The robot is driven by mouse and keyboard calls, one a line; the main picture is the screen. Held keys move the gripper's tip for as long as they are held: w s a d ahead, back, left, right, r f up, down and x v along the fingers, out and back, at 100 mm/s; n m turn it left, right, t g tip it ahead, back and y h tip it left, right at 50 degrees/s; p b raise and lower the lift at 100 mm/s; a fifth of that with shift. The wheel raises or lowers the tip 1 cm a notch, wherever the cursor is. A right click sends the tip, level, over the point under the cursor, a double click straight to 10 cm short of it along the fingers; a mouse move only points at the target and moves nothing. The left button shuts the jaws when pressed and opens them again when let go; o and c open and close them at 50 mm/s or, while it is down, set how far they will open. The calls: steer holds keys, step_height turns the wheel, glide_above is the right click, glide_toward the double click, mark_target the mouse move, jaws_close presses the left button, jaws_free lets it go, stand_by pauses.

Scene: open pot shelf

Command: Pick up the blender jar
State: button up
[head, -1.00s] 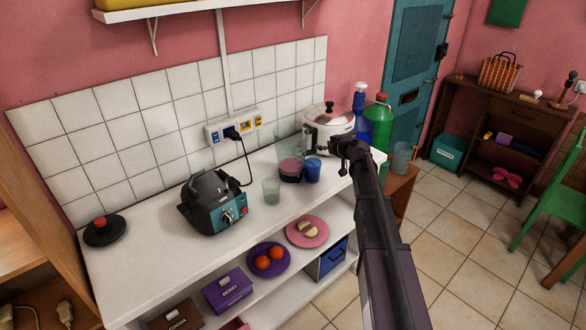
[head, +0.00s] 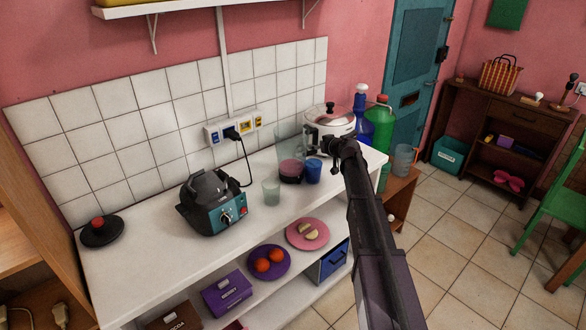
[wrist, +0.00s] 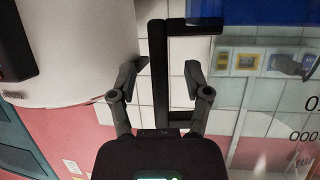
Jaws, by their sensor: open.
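In the wrist view the clear jar wall with printed markings (wrist: 275,120) fills the right side. Its black handle (wrist: 159,75) shows as an upright bar between my fingertips. My gripper (wrist: 166,75) is open, with a finger on each side of the handle. Whether the fingers reach fully around it in depth is unclear. In the head view my gripper (head: 332,150) is right of the jar, and its fingers are small and dark.
The white cooker (head: 330,124) stands close behind my gripper. The teal blender base (head: 213,203) and a frosted glass (head: 271,191) are left of the jar. Blue and green bottles (head: 381,122) stand right of the cooker. The counter's front left is clear.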

steer(key=shift+x, duration=1)
jaws_close()
